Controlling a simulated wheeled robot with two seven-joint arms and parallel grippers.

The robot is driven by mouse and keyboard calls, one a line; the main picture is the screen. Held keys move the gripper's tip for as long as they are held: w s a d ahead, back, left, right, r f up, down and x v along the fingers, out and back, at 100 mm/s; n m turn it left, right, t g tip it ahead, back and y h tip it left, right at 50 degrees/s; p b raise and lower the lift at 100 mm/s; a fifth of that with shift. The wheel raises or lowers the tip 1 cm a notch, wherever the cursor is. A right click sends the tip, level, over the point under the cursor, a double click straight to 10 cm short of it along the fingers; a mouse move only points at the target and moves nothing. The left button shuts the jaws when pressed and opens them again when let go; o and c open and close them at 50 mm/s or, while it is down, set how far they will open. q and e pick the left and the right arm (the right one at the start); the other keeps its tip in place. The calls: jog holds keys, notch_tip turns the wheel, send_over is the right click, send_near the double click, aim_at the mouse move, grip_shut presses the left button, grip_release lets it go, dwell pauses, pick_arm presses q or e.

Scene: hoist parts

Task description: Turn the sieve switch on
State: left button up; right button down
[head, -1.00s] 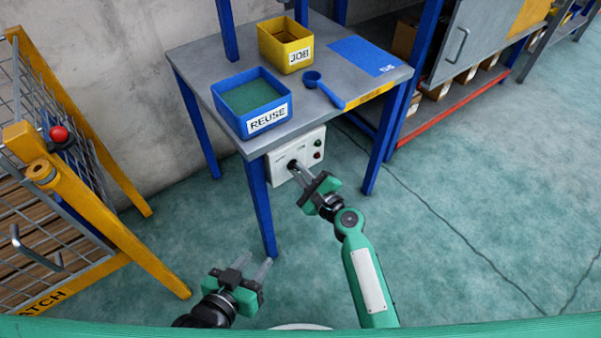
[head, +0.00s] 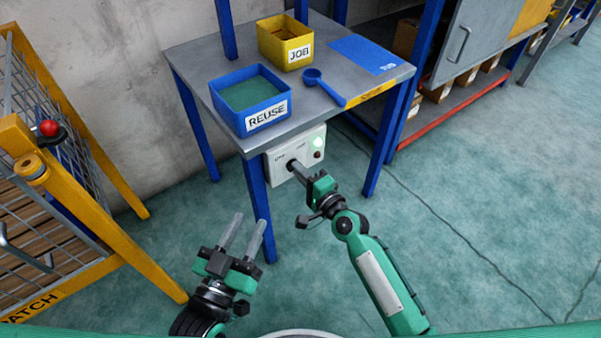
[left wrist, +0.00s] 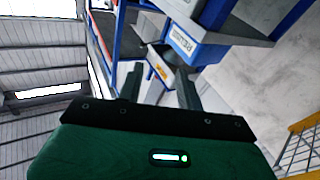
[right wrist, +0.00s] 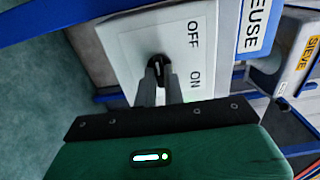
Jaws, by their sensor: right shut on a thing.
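The sieve switch is a dark rotary knob on a white control box (head: 283,165) below the table's front edge. In the right wrist view the box face (right wrist: 130,40) reads OFF and ON beside the black knob (right wrist: 158,70). My right gripper (head: 294,166) is shut on the knob; its fingers (right wrist: 160,85) hide part of it, and it looks rolled from its earlier pose. The green lamp (head: 317,142) on the box is glowing; a dark red one (head: 317,155) sits below it. My left gripper (head: 246,228) is open and empty, left of the box.
The table (head: 222,63) carries a blue REUSE bin (head: 265,119), a yellow JOB bin (head: 298,55) and a blue scoop (head: 325,88). A yellow-framed cage (head: 100,235) with a red button (head: 48,128) stands at left. The floor at right is clear.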

pick_arm(q)
notch_tip(320, 180, down, 6)
jog(key=s+d+g+p, duration=0.1)
jog(key=s+g, duration=0.1)
jog(key=g, duration=0.1)
jog(key=shift+s+d+g, duration=0.25)
jog(key=shift+s+g, duration=0.1)
jog(key=shift+g, duration=0.05)
pick_arm(e)
jog(key=shift+f+n, duration=0.1)
jog(key=shift+n, duration=3.1)
pick_arm(q)
jog(key=shift+f, duration=0.1)
pick_arm(e)
jog(key=c, duration=1.5)
grip_release()
